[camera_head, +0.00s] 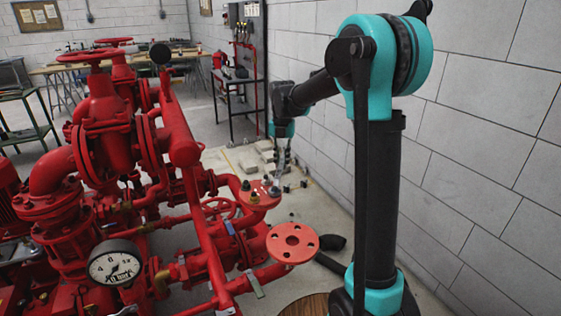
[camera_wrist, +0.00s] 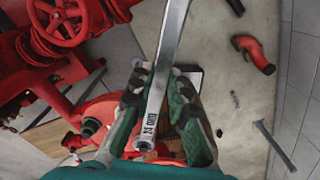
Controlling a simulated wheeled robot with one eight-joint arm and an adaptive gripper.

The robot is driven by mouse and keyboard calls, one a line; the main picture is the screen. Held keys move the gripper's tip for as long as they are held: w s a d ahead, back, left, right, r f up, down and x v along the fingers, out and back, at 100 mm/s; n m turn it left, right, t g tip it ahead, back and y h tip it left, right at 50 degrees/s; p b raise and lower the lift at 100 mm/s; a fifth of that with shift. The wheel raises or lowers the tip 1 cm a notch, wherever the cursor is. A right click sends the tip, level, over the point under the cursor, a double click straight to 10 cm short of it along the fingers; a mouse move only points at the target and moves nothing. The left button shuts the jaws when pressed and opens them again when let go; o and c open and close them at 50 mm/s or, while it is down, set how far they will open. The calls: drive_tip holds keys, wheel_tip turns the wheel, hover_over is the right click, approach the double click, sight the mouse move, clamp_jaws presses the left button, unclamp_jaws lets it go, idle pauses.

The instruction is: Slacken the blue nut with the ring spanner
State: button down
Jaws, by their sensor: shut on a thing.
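My gripper (camera_wrist: 155,85) has its two green-padded fingers shut on the grey steel ring spanner (camera_wrist: 168,50). The shank runs from the top edge of the wrist view down between the fingers. Its lower ring end (camera_wrist: 144,145) is near a red flange (camera_wrist: 96,110). I cannot tell whether the ring sits around a nut. In the head view my gripper (camera_head: 281,158) points down above the right side of the red flange (camera_head: 262,202), which carries several bolts and nuts. A dark nut (camera_wrist: 90,127) shows left of the spanner in the wrist view. I cannot make out which nut is blue.
Red pump pipework fills the left, with a pressure gauge (camera_head: 115,262) in front. A second, bare flange (camera_head: 292,243) stands nearer me. A red handwheel (camera_wrist: 60,22) is at the upper left of the wrist view. The block wall (camera_head: 470,150) stands close on the right.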

drive_tip(key=shift+r, duration=0.15)
drive_tip(key=shift+r, duration=2.4)
drive_tip(key=shift+f, duration=0.1)
drive_tip(key=shift+s+d+f+m, duration=0.15)
drive_tip(key=shift+d+f, duration=0.1)
drive_tip(key=shift+f, duration=0.35)
drive_tip(key=shift+d+f+m, duration=0.15)
drive_tip(key=shift+d+f, duration=0.05)
drive_tip(key=shift+f, duration=0.35)
drive_tip(key=shift+f, duration=1.4)
drive_tip(key=shift+a, duration=0.1)
